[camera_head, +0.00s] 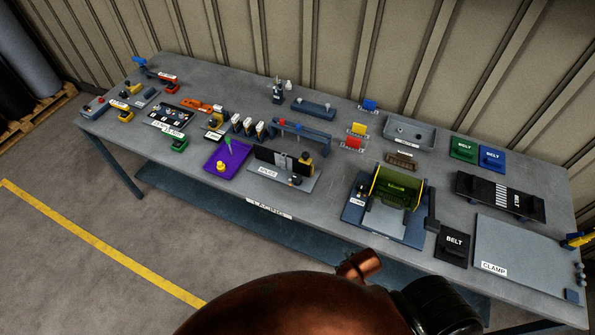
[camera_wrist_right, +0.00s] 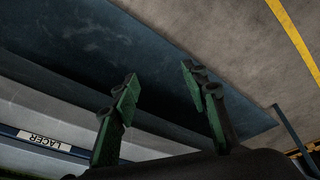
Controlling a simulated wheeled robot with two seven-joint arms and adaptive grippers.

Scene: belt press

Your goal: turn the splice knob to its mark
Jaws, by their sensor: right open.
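The splice station (camera_head: 284,160) is a grey plate with a dark upright block, near the middle of the table's front half. Its label seems to read SPLICE. A small dark knob (camera_head: 295,180) stands at the plate's front right; its mark is too small to make out. In the right wrist view, my right gripper (camera_wrist_right: 160,74) has green fingers spread apart with nothing between them. It is by the table's front side, with the dark lower shelf and floor behind it. The knob is not in the right wrist view. My left gripper is in neither view.
The grey table (camera_head: 335,224) is crowded with fixtures. A purple tray (camera_head: 213,169) is left of the splice station; a green-and-yellow press (camera_head: 397,188) is right of it. A table-edge label (camera_wrist_right: 43,139) shows in the right wrist view.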

